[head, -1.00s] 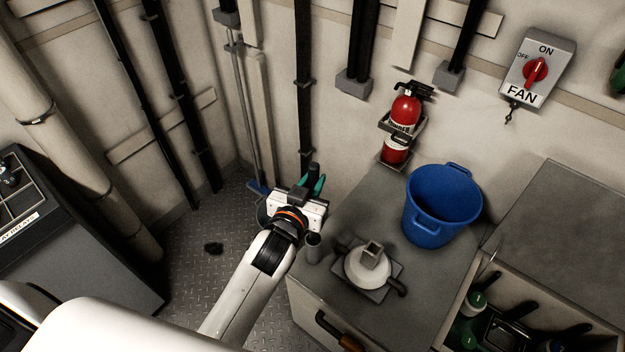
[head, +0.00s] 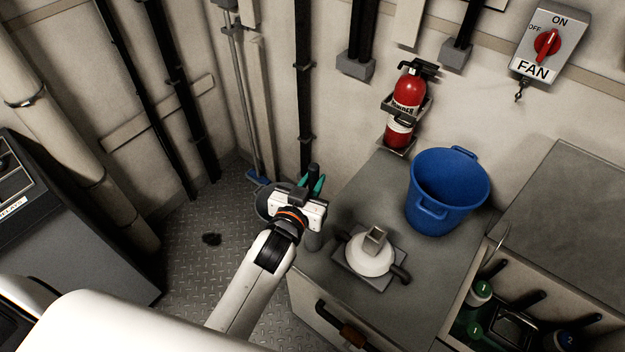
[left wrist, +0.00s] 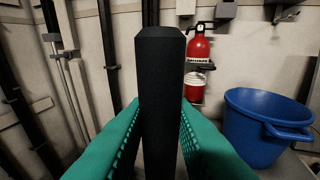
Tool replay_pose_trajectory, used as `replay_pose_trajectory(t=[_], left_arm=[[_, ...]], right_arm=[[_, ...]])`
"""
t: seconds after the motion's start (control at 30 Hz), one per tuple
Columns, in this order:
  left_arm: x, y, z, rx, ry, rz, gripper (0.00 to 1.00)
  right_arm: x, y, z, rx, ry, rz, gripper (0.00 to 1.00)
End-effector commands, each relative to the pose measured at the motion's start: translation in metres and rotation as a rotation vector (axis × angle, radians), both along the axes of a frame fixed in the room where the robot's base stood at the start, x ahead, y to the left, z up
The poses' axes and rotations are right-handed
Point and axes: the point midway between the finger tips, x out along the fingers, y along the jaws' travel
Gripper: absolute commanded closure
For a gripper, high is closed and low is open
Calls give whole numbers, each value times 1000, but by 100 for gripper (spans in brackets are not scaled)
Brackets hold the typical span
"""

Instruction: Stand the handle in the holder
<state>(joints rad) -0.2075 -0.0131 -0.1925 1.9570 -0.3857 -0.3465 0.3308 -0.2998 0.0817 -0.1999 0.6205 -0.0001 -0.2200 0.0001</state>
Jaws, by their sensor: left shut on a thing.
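My left gripper (head: 311,186) is shut on a black handle (head: 313,170). In the left wrist view the handle (left wrist: 160,95) stands nearly upright between the green fingers, its blunt, faceted end uppermost. Its lower end is hidden. My right gripper is out of view.
On the counter (head: 345,210) stand a white dome with a square socket (head: 371,250) and a blue bucket (head: 447,190). A red extinguisher (head: 405,105) hangs on the wall. An open bin with bottles (head: 478,312) is at the lower right. The floor at left is mostly clear.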

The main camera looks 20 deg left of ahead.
Motion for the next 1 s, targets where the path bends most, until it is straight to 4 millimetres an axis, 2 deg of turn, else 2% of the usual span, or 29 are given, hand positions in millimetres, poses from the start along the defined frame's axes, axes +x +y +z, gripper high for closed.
replay_pose_trajectory(t=[0.2,0.23,0.37,0.73,0.87,1.0], left_arm=[[0,0,1,0,-3,0,100],[0,0,1,0,-3,0,74],[0,0,1,0,-2,0,53],[-6,0,0,0,1,0,53],[-25,1,1,0,2,-1,53],[-55,3,4,-1,3,-1,53]], right_arm=[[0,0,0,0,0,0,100],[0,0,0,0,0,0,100],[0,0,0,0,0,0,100],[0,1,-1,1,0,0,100],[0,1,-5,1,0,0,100],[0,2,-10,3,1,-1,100]])
